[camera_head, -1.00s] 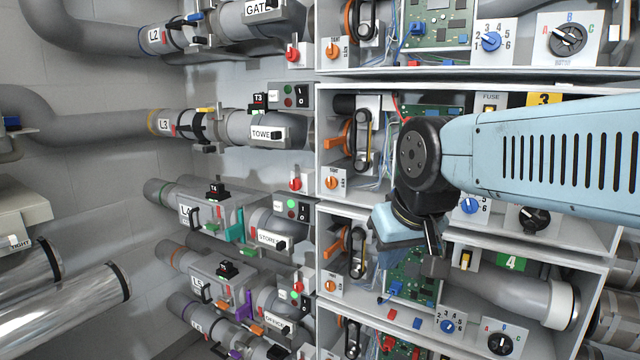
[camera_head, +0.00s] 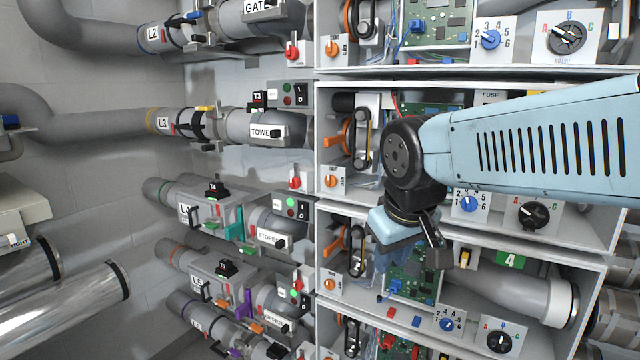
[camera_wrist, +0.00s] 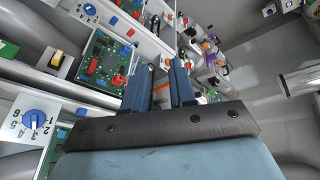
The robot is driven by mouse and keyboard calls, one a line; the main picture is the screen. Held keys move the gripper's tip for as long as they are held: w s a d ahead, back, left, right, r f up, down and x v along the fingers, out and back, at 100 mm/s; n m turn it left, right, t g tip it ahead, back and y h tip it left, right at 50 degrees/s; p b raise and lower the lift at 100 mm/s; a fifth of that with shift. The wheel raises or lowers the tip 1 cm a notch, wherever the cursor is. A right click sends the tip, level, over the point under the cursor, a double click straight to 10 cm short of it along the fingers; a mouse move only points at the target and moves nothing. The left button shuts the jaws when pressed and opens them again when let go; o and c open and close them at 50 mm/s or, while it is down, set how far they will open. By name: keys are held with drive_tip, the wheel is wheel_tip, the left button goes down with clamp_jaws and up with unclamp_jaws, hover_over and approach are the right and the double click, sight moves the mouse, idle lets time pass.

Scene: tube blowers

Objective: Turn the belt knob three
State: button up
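In the head view, an orange knob (camera_head: 331,181) sits on a small white plate at the lower left of the third bay, with lettering too small to read. A black belt loop (camera_head: 362,140) and an orange lever (camera_head: 336,143) are just above it. My gripper (camera_head: 425,262) hangs right of and below that knob, in front of the fourth bay's circuit board, and is well apart from it. In the wrist view my gripper's two blue fingers (camera_wrist: 161,72) stand apart with a gap and nothing held. I cannot single out the third bay's knob there.
Similar orange knobs (camera_head: 329,285) repeat in other bays. A green 4 label (camera_head: 513,258) marks the bay below. Blue dials (camera_head: 468,203) and black dials (camera_head: 533,215) are at the right. Shelf edges (camera_head: 470,233) and loose wires surround my arm. Pipes fill the left side.

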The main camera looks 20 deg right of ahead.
drive_tip(key=o, duration=0.3)
drive_tip(key=w+n+h, duration=0.1)
drive_tip(key=n, duration=0.1)
drive_tip(key=w+d+f+n+g+h, duration=0.1)
drive_tip(key=n+h, duration=0.1)
drive_tip(key=w+d+n+g+h, duration=0.1)
drive_tip(key=w+n, duration=0.1)
drive_tip(key=n, duration=0.1)
drive_tip(key=shift+w+d+f+h, duration=0.1)
drive_tip(key=shift+d+f+h, duration=0.1)
drive_tip(key=shift+f+h, duration=0.15)
drive_tip(key=shift+o, duration=0.2)
drive_tip(key=n+t+h, duration=0.7)
drive_tip(key=n+t, duration=0.3)
drive_tip(key=n, duration=0.8)
approach(328, 182)
drive_tip(key=x, duration=0.9)
drive_tip(key=c, duration=0.7)
